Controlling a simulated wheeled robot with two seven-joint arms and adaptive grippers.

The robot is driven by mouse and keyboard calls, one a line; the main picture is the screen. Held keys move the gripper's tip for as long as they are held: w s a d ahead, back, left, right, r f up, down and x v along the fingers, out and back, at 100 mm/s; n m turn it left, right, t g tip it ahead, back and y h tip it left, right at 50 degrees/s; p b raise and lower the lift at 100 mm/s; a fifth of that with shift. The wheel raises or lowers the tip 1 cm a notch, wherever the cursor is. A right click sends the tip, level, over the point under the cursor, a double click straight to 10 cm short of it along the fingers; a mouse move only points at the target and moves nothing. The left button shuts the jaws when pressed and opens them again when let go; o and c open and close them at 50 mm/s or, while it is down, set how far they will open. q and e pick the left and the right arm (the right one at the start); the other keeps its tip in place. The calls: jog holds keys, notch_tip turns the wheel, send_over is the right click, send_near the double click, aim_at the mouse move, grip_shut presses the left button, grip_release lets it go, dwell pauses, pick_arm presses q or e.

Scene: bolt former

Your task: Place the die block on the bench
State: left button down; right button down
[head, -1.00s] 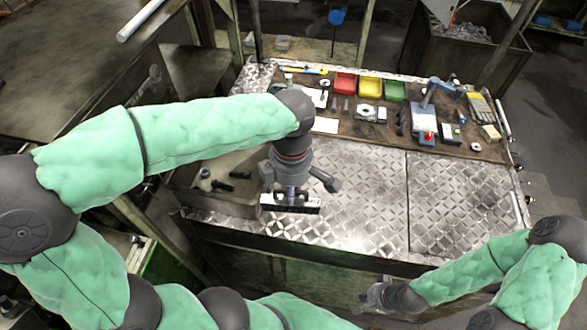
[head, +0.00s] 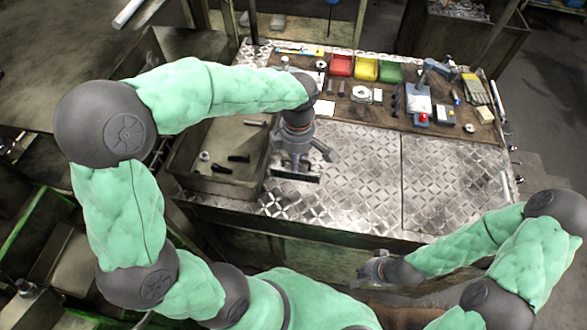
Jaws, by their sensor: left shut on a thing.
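My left gripper (head: 296,160) points down over the left part of the diamond-plate bench top (head: 345,185). It is shut on the die block (head: 296,176), a narrow bar-like piece with a dark near face, held roughly level. The block appears close to the plate, but I cannot tell whether it touches. The fingers partly hide its upper side. My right gripper (head: 371,268) is low in front of the bench's front edge, apart from the block. Its fingers are too small and unclear to read.
A tray (head: 192,180) with dark bolts and a ring is left of the block. Red (head: 341,65), yellow (head: 366,68) and green (head: 390,71) bins and several tools line the bench's back. The plate to the right of the block is clear.

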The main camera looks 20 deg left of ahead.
pick_arm(q)
jog(key=shift+w+a+f+b, duration=0.25)
jog(key=shift+w+f, duration=0.7)
jog(key=shift+f, duration=0.55)
jog(key=shift+w+a+f+b, duration=0.1)
jog(key=shift+w+a+f, duration=0.15)
jog(key=shift+w+f, duration=1)
jog(key=shift+w+a+f+b, duration=0.25)
jog(key=shift+w+f, duration=0.35)
jog(key=shift+f, duration=1.2)
jog(key=shift+f, duration=0.1)
jog(key=c, duration=1.2)
grip_release()
jog(key=shift+s, duration=0.15)
jog(key=shift+r, duration=0.35)
notch_tip(320, 180, up, 11)
jog(key=p, duration=0.1)
jog(key=shift+w+r+p, duration=0.2)
jog(key=shift+w+p, duration=0.1)
jog(key=shift+w, duration=0.05)
